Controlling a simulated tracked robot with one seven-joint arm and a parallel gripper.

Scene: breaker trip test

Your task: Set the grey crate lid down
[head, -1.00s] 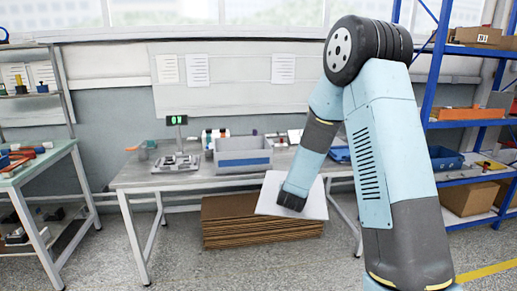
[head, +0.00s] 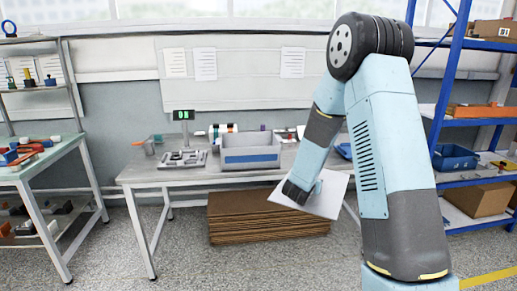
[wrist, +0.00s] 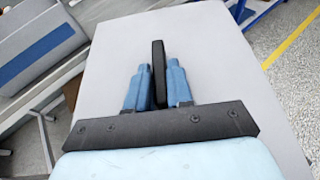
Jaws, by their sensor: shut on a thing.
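The grey crate lid (head: 328,196) is a flat pale panel. In the head view it hangs tilted in the air in front of the bench's right part, overlapping the right end of the cardboard stack. My gripper (wrist: 159,72) is shut on the lid's upright black handle (wrist: 158,62), with a blue finger on each side. In the wrist view the lid (wrist: 225,85) fills most of the picture below the fingers. The grey crate (head: 250,152) with a blue stripe stands on the bench. It also shows at the left of the wrist view (wrist: 35,30).
The bench (head: 150,174) also holds a grey fixture (head: 182,160), a green-lit display (head: 184,115) and small parts. Flat brown cardboard (head: 265,222) is stacked beneath it. A green-topped table (head: 45,160) stands left and blue shelving (head: 447,110) right. Floor in front is open.

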